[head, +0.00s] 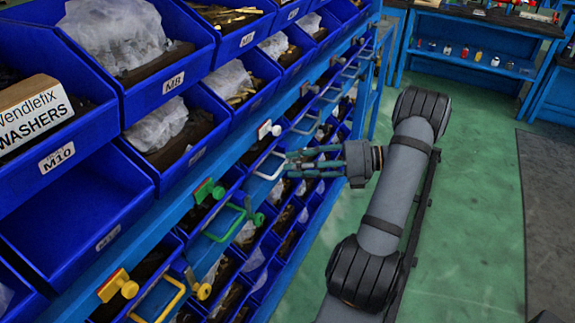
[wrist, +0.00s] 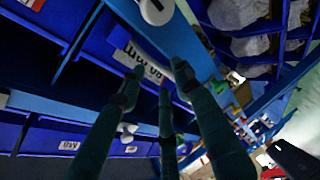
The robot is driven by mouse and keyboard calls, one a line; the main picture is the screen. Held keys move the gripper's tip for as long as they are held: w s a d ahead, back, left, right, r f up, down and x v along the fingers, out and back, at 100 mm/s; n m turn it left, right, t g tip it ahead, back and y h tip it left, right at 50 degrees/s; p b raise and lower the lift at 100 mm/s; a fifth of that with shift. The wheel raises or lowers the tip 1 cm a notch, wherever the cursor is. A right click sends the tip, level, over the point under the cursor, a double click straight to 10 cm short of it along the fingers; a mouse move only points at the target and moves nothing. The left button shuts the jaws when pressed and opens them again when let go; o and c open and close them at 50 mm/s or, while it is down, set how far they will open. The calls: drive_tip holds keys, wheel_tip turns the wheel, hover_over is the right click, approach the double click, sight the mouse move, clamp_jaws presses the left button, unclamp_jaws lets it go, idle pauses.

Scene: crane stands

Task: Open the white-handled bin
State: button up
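The white-handled bin is in the head view, in the row below the large blue bins; its white U-shaped handle (head: 270,166) stands out from its front. A white knob latch (head: 265,129) is on the blue rail just above it. My gripper (head: 288,164) reaches in from the right, its teal fingers pointing at the handle and their tips close to it. In the wrist view the fingers are spread apart around a pale lettered strip (wrist: 150,64), with a white knob (wrist: 156,9) above. Nothing is seen gripped. Contact with the handle cannot be told.
A green handle (head: 226,222) and a yellow handle (head: 160,300) belong to neighbouring bins nearer the camera. Blue bins with plastic bags and a washers box (head: 36,112) fill the upper rows. A workbench (head: 470,60) stands at the back.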

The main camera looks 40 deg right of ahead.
drive_tip(key=x, duration=0.2)
drive_tip(key=shift+w+a+f, duration=0.1)
drive_tip(key=shift+w+a, duration=0.1)
drive_tip(key=shift+w, duration=0.05)
drive_tip(key=shift+c, duration=0.9)
clamp_jaws()
